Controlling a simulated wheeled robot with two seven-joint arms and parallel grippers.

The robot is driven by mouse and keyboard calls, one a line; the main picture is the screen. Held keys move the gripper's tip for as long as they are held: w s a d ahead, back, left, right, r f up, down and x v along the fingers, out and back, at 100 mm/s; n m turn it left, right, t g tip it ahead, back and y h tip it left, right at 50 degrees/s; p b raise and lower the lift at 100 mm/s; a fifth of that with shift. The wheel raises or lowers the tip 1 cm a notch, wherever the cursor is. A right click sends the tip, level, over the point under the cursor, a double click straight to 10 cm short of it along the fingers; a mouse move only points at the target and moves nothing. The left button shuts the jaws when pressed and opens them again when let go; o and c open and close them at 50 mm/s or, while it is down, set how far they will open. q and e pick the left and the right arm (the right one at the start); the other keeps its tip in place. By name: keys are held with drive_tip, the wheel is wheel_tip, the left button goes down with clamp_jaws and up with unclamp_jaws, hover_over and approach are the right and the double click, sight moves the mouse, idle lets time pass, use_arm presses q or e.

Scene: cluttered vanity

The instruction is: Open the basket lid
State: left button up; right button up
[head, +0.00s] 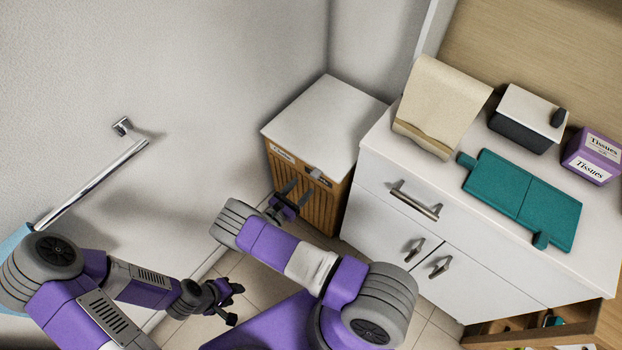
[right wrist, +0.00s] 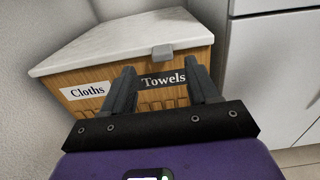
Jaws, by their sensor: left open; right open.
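The basket (head: 281,170) is a wooden slatted box against the wall corner, with a flat white lid (head: 325,115) lying shut on it. A small grey tab (right wrist: 163,53) sits at the lid's front edge, above the "Towels" label (right wrist: 163,80); a "Cloths" label (right wrist: 87,96) is left of it. My right gripper (head: 297,191) is open and empty in front of the basket's front face. In the right wrist view its fingers (right wrist: 160,78) point at the front, either side of the "Towels" label and just below the tab; contact cannot be told. My left gripper (head: 234,303) is open and empty, low over the floor.
A white cabinet (head: 378,235) with metal handles stands right of the basket. On its top are a teal folded item (head: 522,198), a beige item (head: 440,100), a dark box with white lid (head: 520,128) and a tissue box (head: 592,155). A towel bar (head: 92,185) is on the left wall.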

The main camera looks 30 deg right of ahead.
sight(313, 177)
drive_tip(key=x, duration=0.6)
drive_tip(key=shift+d+b, duration=0.15)
drive_tip(key=shift+b, duration=0.25)
drive_tip(key=shift+c, duration=0.2)
clamp_jaws()
